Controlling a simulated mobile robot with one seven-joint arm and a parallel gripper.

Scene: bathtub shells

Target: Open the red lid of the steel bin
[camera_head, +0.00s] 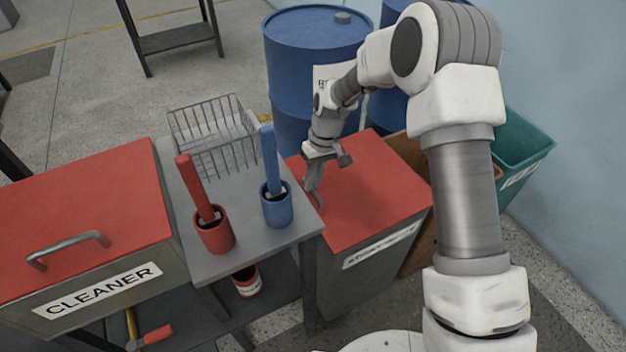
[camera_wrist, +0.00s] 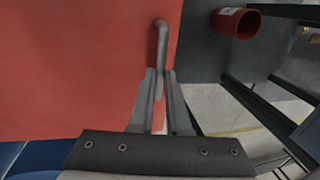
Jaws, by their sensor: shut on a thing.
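The bin (camera_head: 375,262) has grey sides, a partly readable white label and a flat red lid (camera_head: 375,190). The lid lies shut on it. My gripper (camera_head: 316,188) reaches down to the lid's left part, beside the grey table. In the wrist view, my gripper (camera_wrist: 160,75) is shut on a grey bar handle (camera_wrist: 161,35) that stands on the red lid (camera_wrist: 80,70). The fingers hide the near part of the handle. In the head view, my gripper hides most of the handle.
A second red-lidded bin (camera_head: 75,225), labelled CLEANER, stands at the left. Between the bins, a grey table (camera_head: 205,262) holds a wire basket (camera_head: 212,130), a red cup (camera_head: 215,237) and a blue cup (camera_head: 277,210). A blue drum (camera_head: 300,75) stands behind; a green container (camera_head: 520,150) is right.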

